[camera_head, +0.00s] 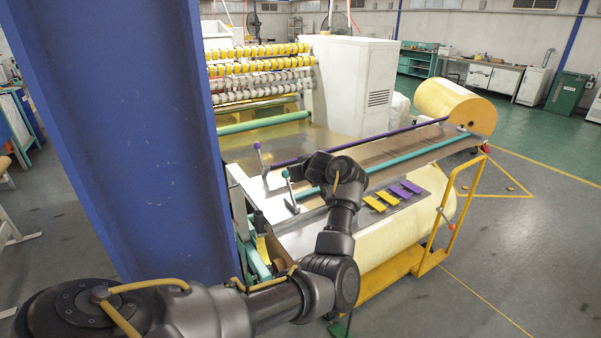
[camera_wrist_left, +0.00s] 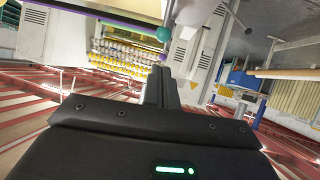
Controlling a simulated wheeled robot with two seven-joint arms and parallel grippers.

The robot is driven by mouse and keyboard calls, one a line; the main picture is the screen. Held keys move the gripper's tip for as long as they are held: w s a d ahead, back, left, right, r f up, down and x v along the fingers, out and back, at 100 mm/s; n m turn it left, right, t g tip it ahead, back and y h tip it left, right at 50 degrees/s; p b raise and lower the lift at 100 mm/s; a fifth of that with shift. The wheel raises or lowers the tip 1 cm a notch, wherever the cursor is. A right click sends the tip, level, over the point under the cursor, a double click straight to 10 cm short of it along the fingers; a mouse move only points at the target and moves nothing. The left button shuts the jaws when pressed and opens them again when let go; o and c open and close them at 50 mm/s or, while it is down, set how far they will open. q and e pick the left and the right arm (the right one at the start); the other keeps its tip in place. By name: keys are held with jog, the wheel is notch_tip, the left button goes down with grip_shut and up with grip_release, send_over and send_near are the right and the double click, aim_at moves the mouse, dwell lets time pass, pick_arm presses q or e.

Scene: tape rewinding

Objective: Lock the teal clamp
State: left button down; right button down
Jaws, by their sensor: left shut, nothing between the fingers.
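The teal clamp is a long teal bar (camera_head: 395,158) across the work table, with a lever (camera_head: 290,191) at its left end. The lever stands roughly upright and is topped by a teal ball (camera_head: 285,173). The ball also shows in the left wrist view (camera_wrist_left: 163,34), just beyond the fingertips; I cannot tell whether they touch. My left gripper (camera_head: 295,171) reaches over the table beside the lever. Its fingers are shut and empty in the left wrist view (camera_wrist_left: 159,72). The wrist hides part of the teal bar. My right gripper is not in view.
A purple bar (camera_head: 360,142) with its own lever (camera_head: 261,157) lies behind the teal one. Yellow strips (camera_head: 375,203) and purple strips (camera_head: 400,193) lie on the table's front. A blue column (camera_head: 135,130) blocks the left. A yellow frame (camera_head: 440,235) stands at right.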

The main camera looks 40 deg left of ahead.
pick_arm(q)
jog(key=shift+v, duration=0.9)
jog(key=shift+a, duration=0.1)
